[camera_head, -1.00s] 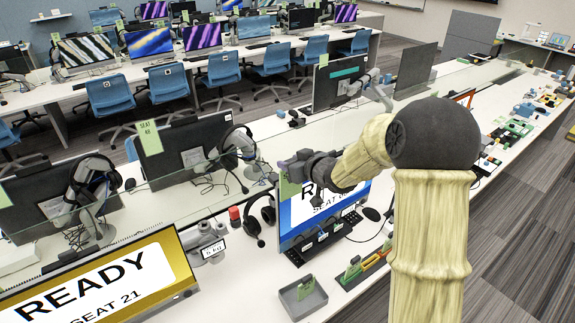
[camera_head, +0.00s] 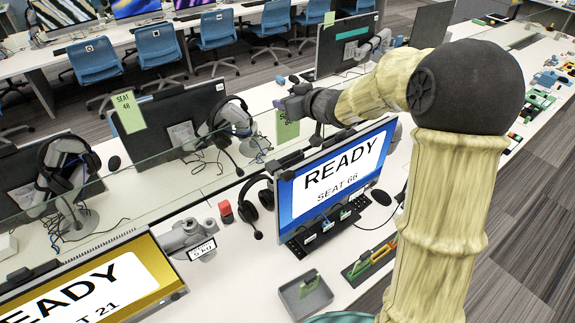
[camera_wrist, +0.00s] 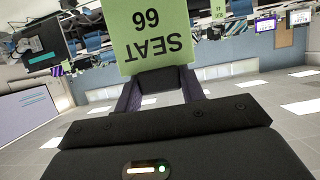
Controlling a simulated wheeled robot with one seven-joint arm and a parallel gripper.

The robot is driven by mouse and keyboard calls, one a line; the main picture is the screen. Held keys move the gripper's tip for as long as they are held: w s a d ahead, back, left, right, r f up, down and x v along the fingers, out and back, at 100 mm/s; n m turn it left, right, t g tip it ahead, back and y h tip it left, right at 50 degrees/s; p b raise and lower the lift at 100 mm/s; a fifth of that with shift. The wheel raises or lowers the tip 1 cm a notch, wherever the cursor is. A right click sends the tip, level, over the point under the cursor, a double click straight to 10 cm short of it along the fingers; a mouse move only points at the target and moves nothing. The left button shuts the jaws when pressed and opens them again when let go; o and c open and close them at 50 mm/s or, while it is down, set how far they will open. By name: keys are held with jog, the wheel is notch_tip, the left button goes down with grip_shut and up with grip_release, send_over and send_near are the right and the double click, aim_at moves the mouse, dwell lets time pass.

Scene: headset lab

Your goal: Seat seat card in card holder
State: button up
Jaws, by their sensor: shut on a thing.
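My gripper (camera_head: 296,104) is shut on a green seat card (camera_head: 287,126), which hangs below the jaws above and behind the blue READY SEAT 66 monitor (camera_head: 335,172). In the wrist view the card (camera_wrist: 155,38) reads SEAT 66 upside down, with my gripper's fingers (camera_wrist: 162,82) at its edge.
A glass divider (camera_head: 190,163) runs behind the monitors. Another card, SEAT 48 (camera_head: 128,112), stands at the left.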

aim_at(288, 133)
jog(key=f, duration=0.4)
jog(key=s+f, duration=0.1)
jog(key=f, duration=0.1)
jog(key=shift+d, duration=0.15)
jog(key=shift+f, duration=0.1)
jog(key=shift+f, duration=0.35)
jog(key=shift+w+f+p, duration=0.1)
jog(key=shift+f+p, duration=0.2)
jog(key=shift+f, duration=1.2)
